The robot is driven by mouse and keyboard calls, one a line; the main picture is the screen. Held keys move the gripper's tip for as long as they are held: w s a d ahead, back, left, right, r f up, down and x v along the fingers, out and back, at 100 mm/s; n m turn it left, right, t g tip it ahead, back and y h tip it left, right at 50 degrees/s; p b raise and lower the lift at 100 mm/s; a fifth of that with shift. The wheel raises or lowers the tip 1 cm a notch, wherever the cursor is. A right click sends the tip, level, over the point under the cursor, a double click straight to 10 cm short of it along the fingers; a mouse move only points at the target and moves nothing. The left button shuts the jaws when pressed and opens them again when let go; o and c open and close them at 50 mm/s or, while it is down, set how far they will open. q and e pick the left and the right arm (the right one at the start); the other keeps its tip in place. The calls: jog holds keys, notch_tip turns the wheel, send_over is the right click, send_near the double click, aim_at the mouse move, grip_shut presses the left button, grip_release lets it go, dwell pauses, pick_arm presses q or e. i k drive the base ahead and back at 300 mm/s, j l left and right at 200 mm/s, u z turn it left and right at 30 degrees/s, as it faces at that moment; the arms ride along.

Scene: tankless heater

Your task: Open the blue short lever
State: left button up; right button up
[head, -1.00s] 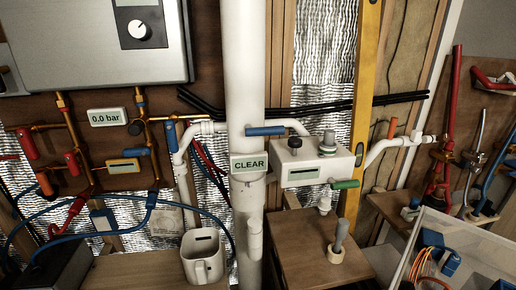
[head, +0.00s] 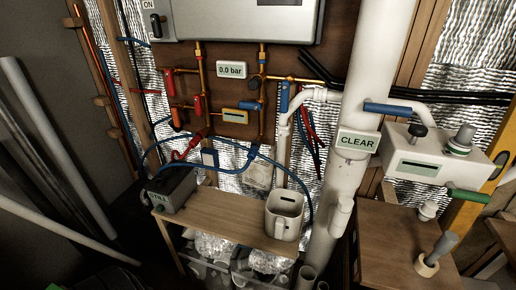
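Several blue levers show in the head view. A short blue lever (head: 250,105) lies roughly level on the copper pipework below the heater, at the right of the red levers. A blue lever (head: 284,97) stands upright where the copper pipe meets the white pipe. A longer blue lever (head: 388,108) lies nearly level beside the white stack pipe. I cannot tell for sure which one is called the short lever. Neither of my grippers is in view.
The heater (head: 235,18) hangs above, with a 0.0 bar display (head: 231,69). Red levers (head: 170,83) sit at the left of the pipes. A wooden bench (head: 225,217) holds a white jug (head: 285,215) and a dark grey box (head: 170,190). A white stack pipe (head: 365,80) stands at the right.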

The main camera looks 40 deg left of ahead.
aim_at(246, 105)
jog(key=u, duration=0.4)
jog(key=j+u, duration=0.15)
jog(key=u, duration=0.2)
jog(key=j+u, duration=0.1)
jog(key=u, duration=0.3)
